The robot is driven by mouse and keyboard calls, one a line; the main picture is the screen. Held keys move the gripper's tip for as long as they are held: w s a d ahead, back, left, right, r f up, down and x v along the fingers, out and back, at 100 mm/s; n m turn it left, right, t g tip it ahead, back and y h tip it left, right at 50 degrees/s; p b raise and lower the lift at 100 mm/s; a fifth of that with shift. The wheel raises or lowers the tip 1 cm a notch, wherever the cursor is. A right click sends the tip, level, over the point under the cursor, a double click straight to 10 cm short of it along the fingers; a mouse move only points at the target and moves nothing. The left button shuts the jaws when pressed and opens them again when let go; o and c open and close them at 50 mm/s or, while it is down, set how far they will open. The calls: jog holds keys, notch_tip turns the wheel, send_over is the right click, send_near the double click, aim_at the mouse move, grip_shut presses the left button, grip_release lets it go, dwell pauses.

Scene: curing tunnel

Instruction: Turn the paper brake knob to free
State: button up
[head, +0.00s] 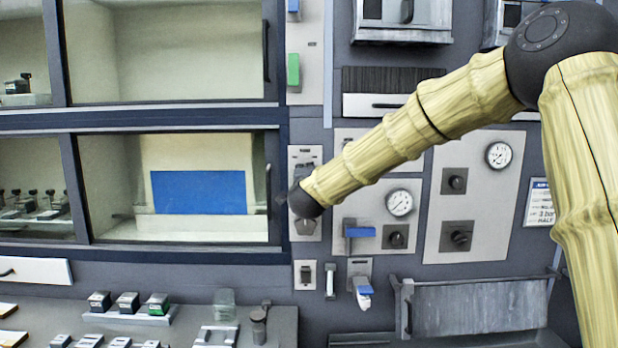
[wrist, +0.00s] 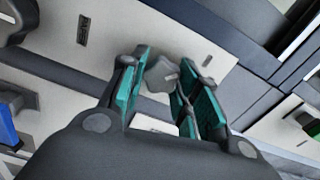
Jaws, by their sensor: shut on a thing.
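A small grey knob (wrist: 161,74) on a pale panel (wrist: 213,49) shows between the teal-padded fingers of my gripper (wrist: 163,70) in the wrist view. My gripper is shut on the knob, with a pad on either side of it. In the head view my arm reaches left to a narrow pale panel (head: 304,160) beside the lower window. The dark wrist end of my arm hides most of the gripper there.
Right of the narrow panel are a blue-handled lever (head: 359,232), a dial gauge (head: 399,203) and black knobs (head: 459,238). A green switch (head: 293,70) is above. A shelf of small parts (head: 140,319) lies lower left. A blue sheet (head: 198,192) shows behind the window.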

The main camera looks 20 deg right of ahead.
jog(key=shift+f, duration=0.1)
dwell(0.3)
jog(key=o, duration=1)
jog(key=shift+s, duration=0.1)
jog(key=v, duration=1.1)
jog(key=shift+s+a, duration=0.1)
jog(key=shift+s, duration=0.3)
